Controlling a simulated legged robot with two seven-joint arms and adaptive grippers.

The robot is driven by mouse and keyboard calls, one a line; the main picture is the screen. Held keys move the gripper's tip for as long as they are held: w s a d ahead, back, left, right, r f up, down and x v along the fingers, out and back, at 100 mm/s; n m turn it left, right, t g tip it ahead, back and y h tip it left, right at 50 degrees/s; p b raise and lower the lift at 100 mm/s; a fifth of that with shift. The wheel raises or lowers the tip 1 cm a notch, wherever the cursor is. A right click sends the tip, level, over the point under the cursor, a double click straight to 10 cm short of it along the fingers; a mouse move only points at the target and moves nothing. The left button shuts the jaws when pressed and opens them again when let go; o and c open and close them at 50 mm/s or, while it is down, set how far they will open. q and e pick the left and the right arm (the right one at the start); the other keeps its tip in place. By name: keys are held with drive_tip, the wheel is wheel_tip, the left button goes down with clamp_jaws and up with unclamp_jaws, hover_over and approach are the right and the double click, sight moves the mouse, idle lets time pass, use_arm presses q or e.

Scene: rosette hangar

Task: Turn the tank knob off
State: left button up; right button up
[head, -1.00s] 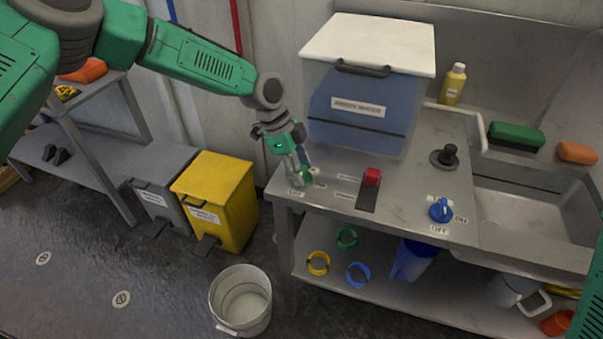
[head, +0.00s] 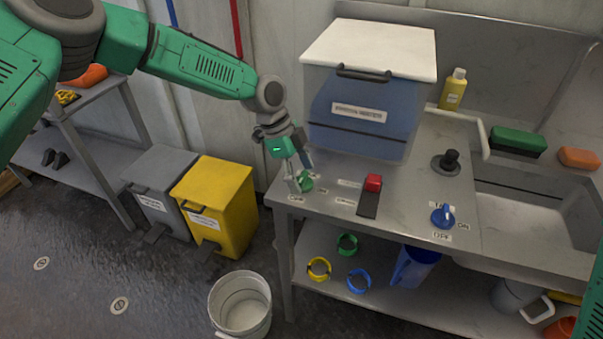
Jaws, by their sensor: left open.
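A green knob (head: 306,183) sits on the left front corner of the steel counter, with small labels around it. My left gripper (head: 301,174) is open, with its fingers pointing down at this knob. One finger is at the knob's left side and the other is behind it; I cannot tell whether they touch it. A blue knob (head: 442,216) with ON and OFF labels sits further right on the counter. A clear tank (head: 360,120) with blue contents and a white lid stands behind the green knob. My right gripper is out of view.
A red switch (head: 373,183) lies between the knobs on the counter (head: 410,190). A black knob (head: 447,160), a yellow bottle (head: 453,88) and a sink (head: 530,215) are to the right. Bins (head: 215,200) and a bucket (head: 240,305) stand on the floor.

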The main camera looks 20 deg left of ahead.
use_arm(q)
drive_tip(key=shift+r, duration=0.1)
drive_tip(key=shift+a+r, duration=0.2)
drive_tip(key=shift+r, duration=0.15)
drive_tip(key=v, duration=1.1)
drive_tip(key=shift+w, duration=0.1)
drive_tip(key=shift+f, duration=0.1)
